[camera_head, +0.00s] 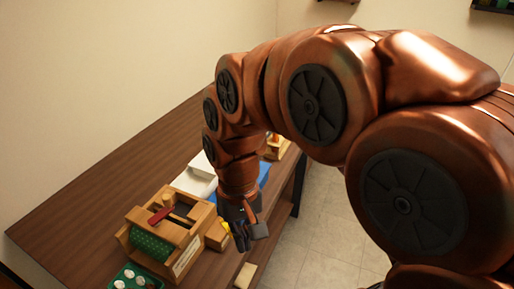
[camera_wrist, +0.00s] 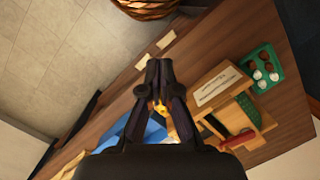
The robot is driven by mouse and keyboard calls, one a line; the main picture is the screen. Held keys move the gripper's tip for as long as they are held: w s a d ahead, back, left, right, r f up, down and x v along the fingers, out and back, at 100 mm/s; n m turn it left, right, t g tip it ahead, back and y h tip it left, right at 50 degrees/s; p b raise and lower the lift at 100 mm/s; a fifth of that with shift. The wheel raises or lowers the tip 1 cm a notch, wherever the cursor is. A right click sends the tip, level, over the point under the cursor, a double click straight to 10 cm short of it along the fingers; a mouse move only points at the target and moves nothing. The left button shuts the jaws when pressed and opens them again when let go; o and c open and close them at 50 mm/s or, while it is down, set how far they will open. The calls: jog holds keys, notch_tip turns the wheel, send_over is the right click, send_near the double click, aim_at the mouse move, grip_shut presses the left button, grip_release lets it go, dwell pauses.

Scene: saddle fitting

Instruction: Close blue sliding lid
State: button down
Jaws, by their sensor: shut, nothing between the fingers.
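A blue flat piece (camera_head: 264,174), which may be the blue sliding lid, lies on the table behind my forearm, partly hidden. It also shows in the wrist view (camera_wrist: 153,133), partly covered by my gripper. How far it is slid cannot be told. A white box (camera_head: 201,172) stands beside it, to its left. My gripper (camera_head: 243,243) points down near the table's front edge, in front of the blue piece and apart from it. In the wrist view my gripper's fingertips (camera_wrist: 159,66) are together with nothing between them.
A wooden fixture (camera_head: 180,240) with a green panel and a red piece (camera_head: 160,215) stands left of my gripper. A green tray (camera_head: 122,270) with several round items is at the front left. A small yellow part (camera_head: 225,227) lies close to my gripper. Small pale block (camera_head: 245,275) lies near the edge.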

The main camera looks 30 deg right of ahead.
jog(key=w+d+r+m+y+p, duration=0.1)
jog(key=w+d+r+m, duration=0.15)
jog(key=w, duration=0.35)
jog(key=w+d+r+m+p, duration=0.1)
jog(key=w+r, duration=0.2)
jog(key=w, duration=0.4)
jog(key=w+d+m+y+p, duration=0.25)
jog(key=w+d+m, duration=0.45)
jog(key=w+d, duration=0.75)
jog(key=w+d+f+m+t+p, duration=0.1)
jog(key=d+f+m, duration=0.1)
jog(key=d, duration=0.5)
jog(key=w+d+f+m+t+p, duration=0.1)
jog(key=d+f+m, duration=0.15)
jog(key=d, duration=0.45)
jog(key=a+f+b, duration=0.1)
jog(key=a+f, duration=0.6)
jog(key=f, duration=0.1)
jog(key=shift+a+f+b, duration=0.3)
jog(key=shift+f+b, duration=0.05)
jog(key=shift+b, duration=0.05)
jog(key=shift+s, duration=0.1)
jog(key=shift+a+g, duration=0.1)
jog(key=shift+g, duration=0.2)
